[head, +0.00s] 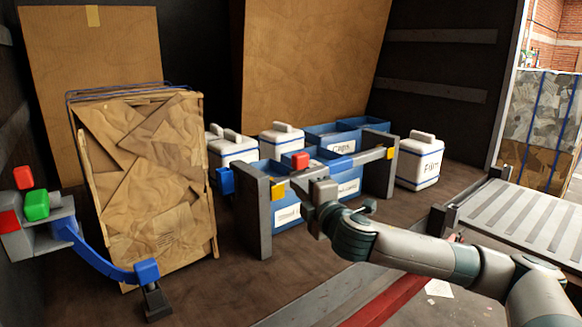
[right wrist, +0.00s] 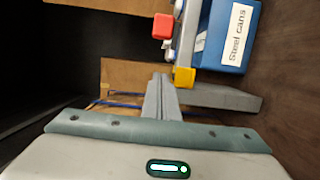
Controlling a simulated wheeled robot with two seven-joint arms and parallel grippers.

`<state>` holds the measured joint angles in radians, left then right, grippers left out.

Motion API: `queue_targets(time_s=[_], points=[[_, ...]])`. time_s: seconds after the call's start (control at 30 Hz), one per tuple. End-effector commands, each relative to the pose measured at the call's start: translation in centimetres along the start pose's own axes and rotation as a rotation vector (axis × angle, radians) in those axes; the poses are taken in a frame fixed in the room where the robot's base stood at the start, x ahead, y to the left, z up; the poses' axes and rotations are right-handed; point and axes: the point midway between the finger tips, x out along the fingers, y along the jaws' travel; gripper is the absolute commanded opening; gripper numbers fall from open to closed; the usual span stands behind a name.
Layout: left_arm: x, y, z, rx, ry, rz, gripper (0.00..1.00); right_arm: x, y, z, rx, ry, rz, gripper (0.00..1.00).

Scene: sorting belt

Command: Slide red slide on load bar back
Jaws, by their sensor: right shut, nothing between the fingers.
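The load bar (head: 325,172) is a grey rail between two grey posts. The red slide (head: 300,160) is on it, left of a blue piece (head: 341,163). A yellow block (head: 278,189) is at the bar's near left end and another yellow block (head: 390,153) at its far right end. My right gripper (head: 312,190) is shut and empty, in front of the bar close to its near end. In the right wrist view its fingers (right wrist: 160,82) point at the near yellow block (right wrist: 184,76); the red slide (right wrist: 163,26) shows beyond, apart from them. My left gripper is not in view.
Blue bins (head: 335,138) and white canisters (head: 418,161) stand behind and beside the bar. A cardboard bale (head: 150,190) stands left. A fixture with a blue curved arm (head: 100,260) is at front left. A slatted platform (head: 525,210) lies right.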

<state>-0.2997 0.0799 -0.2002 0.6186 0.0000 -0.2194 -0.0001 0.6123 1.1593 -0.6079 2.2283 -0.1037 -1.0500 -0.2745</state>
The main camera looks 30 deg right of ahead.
Motion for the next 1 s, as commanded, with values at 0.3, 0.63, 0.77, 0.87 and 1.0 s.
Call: queue_targets(time_s=[0.3, 0.63, 0.77, 0.87, 1.0], points=[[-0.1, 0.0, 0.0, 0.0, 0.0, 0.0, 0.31, 0.1, 0.0, 0.0, 0.001, 0.0, -0.001, 0.0], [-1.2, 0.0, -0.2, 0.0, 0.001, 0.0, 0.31, 2.5, 0.3, 0.0, 0.003, -0.001, 0.0, 0.0], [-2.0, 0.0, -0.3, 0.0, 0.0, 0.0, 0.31, 4.4, 0.3, 0.0, 0.003, -0.001, 0.0, 0.0], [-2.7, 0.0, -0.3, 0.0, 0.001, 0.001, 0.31, 6.0, 0.3, 0.0, 0.003, -0.001, -0.002, 0.0], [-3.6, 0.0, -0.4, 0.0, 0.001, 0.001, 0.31, 8.3, 0.3, 0.0, 0.002, -0.002, -0.001, 0.0]])
